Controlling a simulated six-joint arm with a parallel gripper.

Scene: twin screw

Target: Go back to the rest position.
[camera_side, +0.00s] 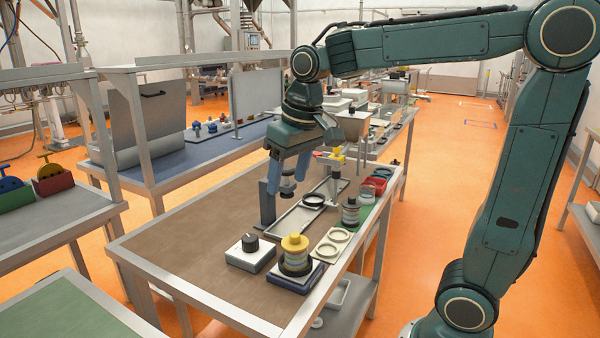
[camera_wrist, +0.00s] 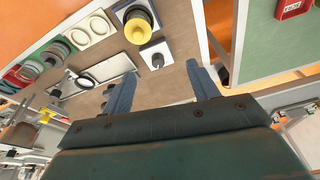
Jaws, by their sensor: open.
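My gripper (camera_side: 288,172) hangs over the brown workbench (camera_side: 185,235), its blue fingers pointing down. In the side view the fingers stand apart, near a dark upright post with a cylinder (camera_side: 288,186); whether they touch it I cannot tell. I see nothing held.
A yellow-topped round stack (camera_side: 295,248) and a grey knob box (camera_side: 250,252) stand at the front. A metal tray (camera_side: 292,225) with a black ring (camera_side: 313,200), pale rings (camera_side: 328,248) and another stack (camera_side: 350,212) lie right of my gripper. The bench's left part is clear.

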